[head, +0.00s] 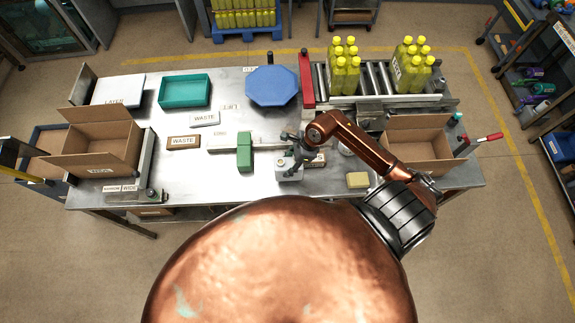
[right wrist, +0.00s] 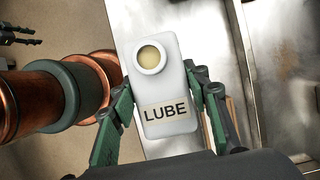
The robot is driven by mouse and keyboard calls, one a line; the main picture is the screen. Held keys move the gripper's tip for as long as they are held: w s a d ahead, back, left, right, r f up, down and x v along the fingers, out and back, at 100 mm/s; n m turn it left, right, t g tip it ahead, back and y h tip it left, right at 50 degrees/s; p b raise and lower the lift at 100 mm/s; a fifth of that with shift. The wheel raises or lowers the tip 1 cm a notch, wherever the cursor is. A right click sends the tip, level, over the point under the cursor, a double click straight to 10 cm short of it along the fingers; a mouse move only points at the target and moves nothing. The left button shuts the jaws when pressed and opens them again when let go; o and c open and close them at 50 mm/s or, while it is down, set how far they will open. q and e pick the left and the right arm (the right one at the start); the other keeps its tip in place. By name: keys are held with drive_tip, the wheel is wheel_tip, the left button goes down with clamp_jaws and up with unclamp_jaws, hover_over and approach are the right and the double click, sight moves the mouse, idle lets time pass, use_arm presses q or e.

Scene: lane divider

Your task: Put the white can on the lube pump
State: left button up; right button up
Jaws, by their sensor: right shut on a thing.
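My right gripper (right wrist: 168,92) is shut on a white can (right wrist: 160,75) in the right wrist view, one finger on each side. The can has a LUBE label and a round collar with a pale yellow centre. In the head view the can (head: 289,174) is at the table's front middle, below my right gripper (head: 290,162); I cannot tell whether it touches the table. I cannot make out the lube pump for certain. A dark two-pronged part at the wrist view's upper left looks like my left gripper (right wrist: 36,36), prongs apart; the head view does not show it.
A green block (head: 244,151) stands left of the can, and a yellow block (head: 357,180) lies to the right. Open cartons (head: 101,148) (head: 417,150) flank the metal table (head: 215,185). Yellow bottles (head: 344,68) stand on the rollers behind. Front-left table is mostly clear.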

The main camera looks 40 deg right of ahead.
drive_tip(key=shift+w+d+f, duration=0.1)
drive_tip(key=shift+w+f, duration=0.3)
drive_tip(key=shift+w, duration=0.05)
wheel_tip(320, 180, down, 3)
drive_tip(key=shift+r+p, duration=0.15)
drive_tip(key=shift+p, duration=0.75)
drive_tip(key=shift+f, duration=0.25)
drive_tip(key=shift+f, duration=0.1)
drive_tip(key=shift+d+f, duration=0.1)
drive_tip(key=o, duration=1.6)
